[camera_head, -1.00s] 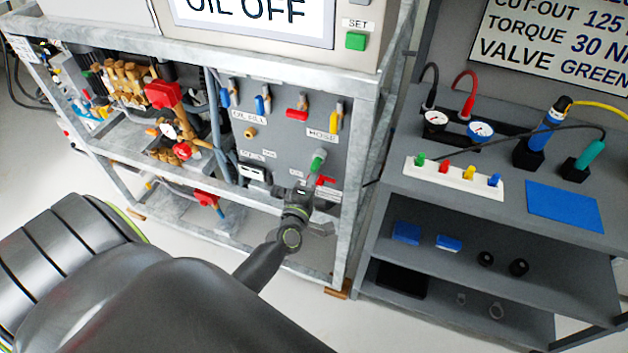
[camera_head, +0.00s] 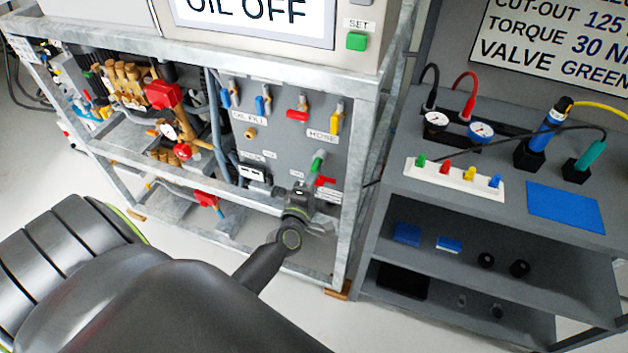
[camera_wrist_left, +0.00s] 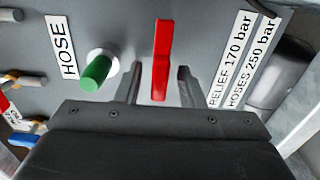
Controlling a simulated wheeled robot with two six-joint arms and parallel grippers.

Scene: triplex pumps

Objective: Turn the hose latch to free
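A red latch (camera_wrist_left: 162,55) on the grey panel stands upright in the left wrist view, between the two fingers of my left gripper (camera_wrist_left: 160,72). The fingers are apart, with a gap on both sides of the latch. How deep the latch sits between them is unclear. In the head view the red latch (camera_head: 325,181) shows just right of and above my left gripper (camera_head: 303,188), partly covered. A green-tipped fitting (camera_wrist_left: 98,70) is left of the latch, beside the HOSE label (camera_wrist_left: 62,47). My right gripper is not in view.
Red, blue and yellow valve handles are on the panel above. A galvanised frame post (camera_head: 352,200) stands close on the right. A grey shelf cart (camera_head: 385,165) with coloured pegs and gauges is farther right.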

